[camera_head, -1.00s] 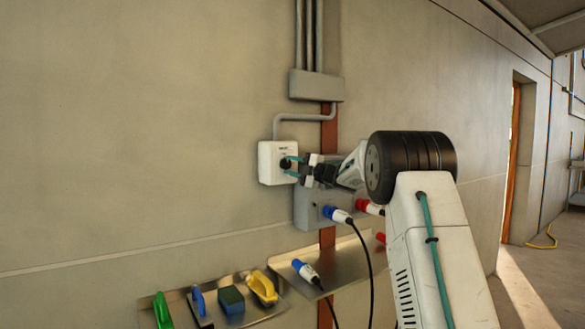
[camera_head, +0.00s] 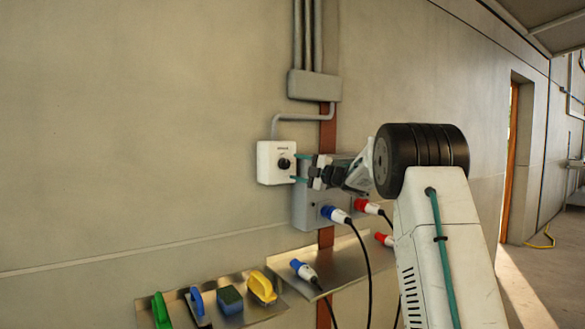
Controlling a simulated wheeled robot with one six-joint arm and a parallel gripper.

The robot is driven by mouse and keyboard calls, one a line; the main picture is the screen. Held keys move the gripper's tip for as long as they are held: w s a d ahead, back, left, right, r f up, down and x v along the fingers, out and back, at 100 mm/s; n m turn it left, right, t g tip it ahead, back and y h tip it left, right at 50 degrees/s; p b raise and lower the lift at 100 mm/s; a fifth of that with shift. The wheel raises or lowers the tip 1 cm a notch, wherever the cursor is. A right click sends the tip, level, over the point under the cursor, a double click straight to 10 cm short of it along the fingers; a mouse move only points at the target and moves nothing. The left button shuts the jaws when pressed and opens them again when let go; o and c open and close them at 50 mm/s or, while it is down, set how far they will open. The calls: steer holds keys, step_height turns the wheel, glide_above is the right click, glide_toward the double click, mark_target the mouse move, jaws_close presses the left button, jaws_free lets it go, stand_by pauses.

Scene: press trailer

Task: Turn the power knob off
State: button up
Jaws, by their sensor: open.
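The power knob (camera_head: 284,163) is a small black knob on the front of a white switch box (camera_head: 265,175) on the wall, left of my gripper. The knob's exact angle is too small to read for sure. My gripper (camera_head: 297,167) is open, with thin teal fingers pointing left at the box. The fingertips are at the right edge of the box in the picture, apart from the knob. Nothing shows between the fingers.
A grey socket box (camera_head: 305,209) with blue plugs (camera_head: 336,214) and red plugs (camera_head: 367,206) is below my gripper. A black cable hangs there. A metal shelf (camera_head: 340,262) and a tray with a yellow tool (camera_head: 262,287) sit lower. The wall at left is clear.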

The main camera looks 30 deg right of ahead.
steer(key=shift+v, duration=2.2)
steer(key=d+f+m+g+h, duration=0.1)
steer(key=d+f+m+h, duration=0.6)
steer(key=d+m+h, duration=0.25)
steer(key=s+a+f+m+g+h, duration=0.2)
steer(key=s+f+m+g+h, duration=0.1)
steer(key=s+m+g, duration=0.15)
steer(key=s+a+f+m+g+h, duration=0.2)
steer(key=s+f+m+g, duration=0.15)
steer(key=s, duration=0.25)
steer(key=s+a+f+m+g+y, duration=0.1)
steer(key=s+a+f+g+y, duration=0.1)
steer(key=s+a, duration=0.9)
steer(key=s+a+f+m+g+y, duration=0.1)
steer(key=s+a+f+g+y, duration=0.1)
steer(key=s+a, duration=1)
steer(key=s+a+f+m+g+y, duration=0.1)
steer(key=s+a+f+g+y, duration=0.1)
steer(key=s+a, duration=1)
steer(key=shift+s+a+f+m+g, duration=0.3)
steer(key=shift+s+g, duration=0.6)
steer(key=shift+s, duration=1.85)
